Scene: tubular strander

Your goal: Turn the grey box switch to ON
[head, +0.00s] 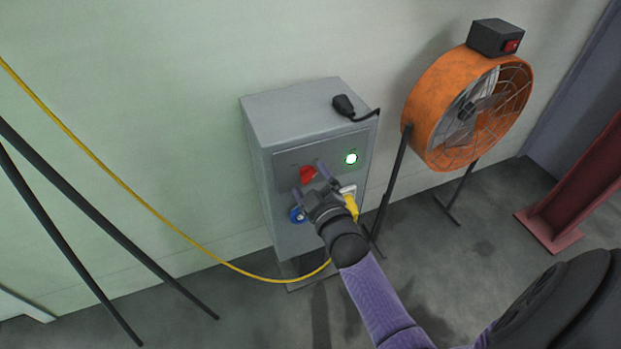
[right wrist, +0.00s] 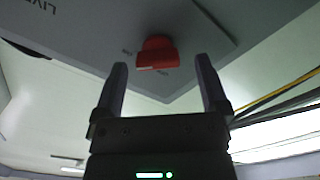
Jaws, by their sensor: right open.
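The grey box (head: 258,170) stands against the wall in the middle of the head view. Its red switch knob (head: 307,174) is on the front panel, and in the right wrist view the red knob (right wrist: 157,54) shows with small lettering beside it, too small to read surely. My right gripper (head: 309,180) is at the front of the box, at the knob. In the right wrist view my right gripper (right wrist: 161,75) is open, its fingers on either side of the knob's line; whether they touch it I cannot tell. My left gripper is not in view.
A green-ringed light (head: 351,158), a blue socket (head: 298,215) and a yellow plug (head: 351,205) are on the box front. A black plug (head: 344,105) lies on top. A yellow cable (head: 150,200) hangs along the wall. An orange fan (head: 440,110) stands close at right.

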